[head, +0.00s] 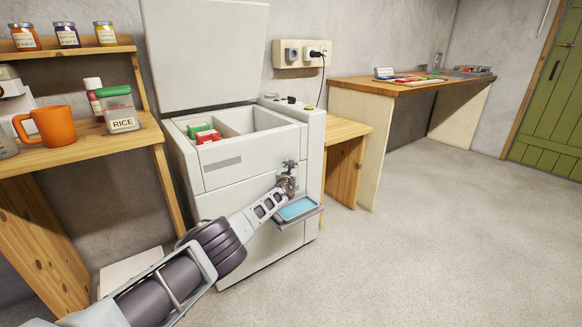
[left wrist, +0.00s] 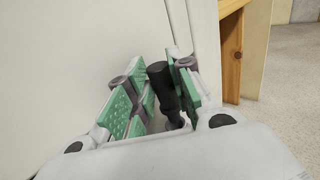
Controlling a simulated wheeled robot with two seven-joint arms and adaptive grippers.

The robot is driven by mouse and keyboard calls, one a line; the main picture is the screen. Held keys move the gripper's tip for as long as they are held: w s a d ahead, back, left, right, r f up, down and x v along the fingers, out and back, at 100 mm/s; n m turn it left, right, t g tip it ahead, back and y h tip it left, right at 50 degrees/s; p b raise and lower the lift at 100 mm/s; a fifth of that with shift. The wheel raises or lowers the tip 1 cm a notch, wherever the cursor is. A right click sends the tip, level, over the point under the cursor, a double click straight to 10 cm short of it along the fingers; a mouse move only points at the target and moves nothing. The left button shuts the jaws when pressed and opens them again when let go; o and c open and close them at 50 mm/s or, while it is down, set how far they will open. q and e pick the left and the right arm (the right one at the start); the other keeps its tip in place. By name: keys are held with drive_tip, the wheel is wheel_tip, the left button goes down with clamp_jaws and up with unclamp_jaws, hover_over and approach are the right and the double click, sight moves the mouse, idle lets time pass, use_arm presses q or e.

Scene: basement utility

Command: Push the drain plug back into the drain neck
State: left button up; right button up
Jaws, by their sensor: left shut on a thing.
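My left gripper (head: 288,178) is at the lower front of the white chest freezer (head: 236,172), near its right corner. In the left wrist view, its green-padded fingers (left wrist: 158,86) are closed around a black cylindrical piece, which looks like the drain plug (left wrist: 162,84). The plug's rounded end points towards the white freezer panel (left wrist: 90,50). I cannot tell whether it touches the panel or sits in a neck. The drain neck cannot be made out; the gripper and plug cover that spot. My right gripper is in neither view.
A grey tray with blue liquid (head: 298,208) is just below my left gripper. The freezer lid (head: 205,50) stands open, with red and green packs (head: 206,134) inside. A wooden shelf (head: 80,146) stands at left, a low wooden stand (head: 346,132) at right. The right floor is clear.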

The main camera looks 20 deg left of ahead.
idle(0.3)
use_arm(q)
drive_tip(key=o, duration=0.8)
drive_tip(key=shift+o, duration=0.9)
drive_tip(key=shift+a, duration=0.1)
drive_tip(key=shift+r, duration=0.8)
